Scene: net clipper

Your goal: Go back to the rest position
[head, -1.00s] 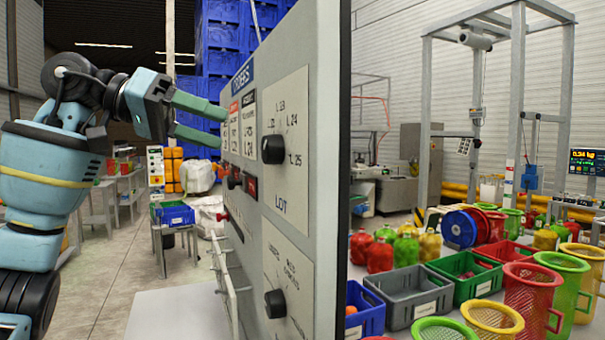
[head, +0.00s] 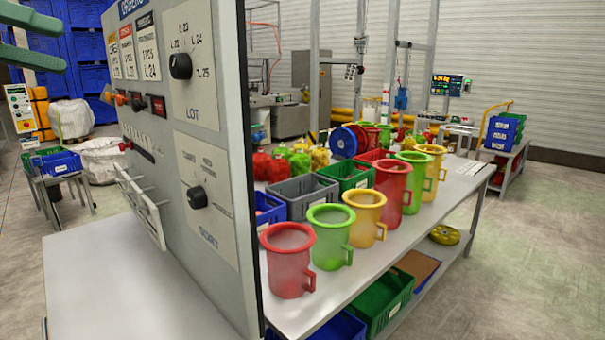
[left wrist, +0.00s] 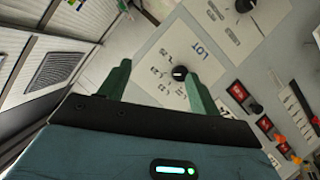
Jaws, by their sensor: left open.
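My left gripper (head: 32,38) shows only by its green fingers at the top left of the head view, left of the grey control panel (head: 215,262). In the left wrist view its two fingers (left wrist: 160,88) stand apart with nothing held between them. The panel's LOT knob (left wrist: 180,73) shows beyond them, apart from the fingers. In the head view the LOT knob (head: 181,66) and the SORT knob (head: 197,197) are both free of any gripper. My right gripper is in no view.
A table (head: 440,215) right of the panel carries several coloured mugs (head: 365,215), crates (head: 303,192) and filled net bags (head: 300,163). A blue crate (head: 62,164) stands on a small stand at the left. The floor (head: 545,240) at the right is clear.

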